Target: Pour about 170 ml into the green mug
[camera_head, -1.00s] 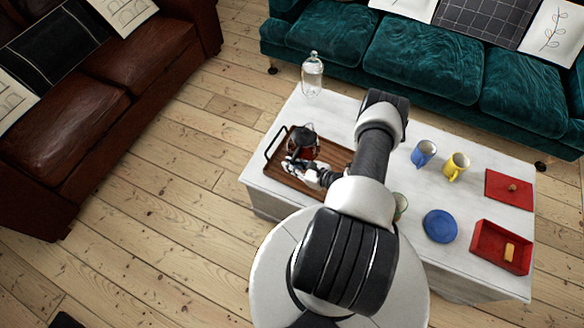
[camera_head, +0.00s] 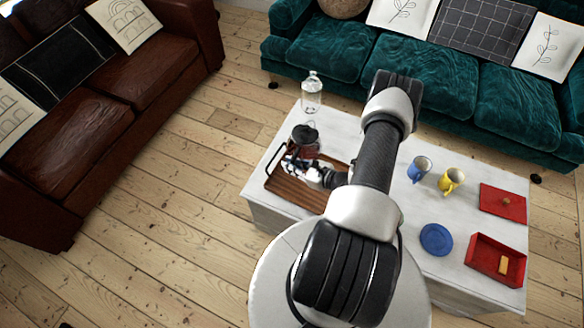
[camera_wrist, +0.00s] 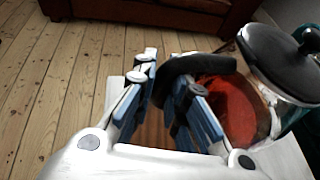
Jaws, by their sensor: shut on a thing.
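A glass pot with a black lid and red-brown liquid (camera_head: 304,146) is at the far left of the table, appearing raised above the wooden tray. In the wrist view the pot (camera_wrist: 228,103) is at the right, with its lid (camera_wrist: 275,62) and black handle. My gripper (camera_head: 316,174) is shut on the handle; its blue-lined fingers (camera_wrist: 178,85) are on either side of it. The pot looks roughly upright. No green mug shows now; my arm covers the middle of the table.
The tray (camera_head: 291,190) has a raised rim and handle. A glass bottle (camera_head: 312,94) stands at the back left. Right of my arm are a blue mug (camera_head: 419,170), a yellow mug (camera_head: 452,181), a blue plate (camera_head: 436,239), a red lid (camera_head: 502,200) and a red box (camera_head: 484,262).

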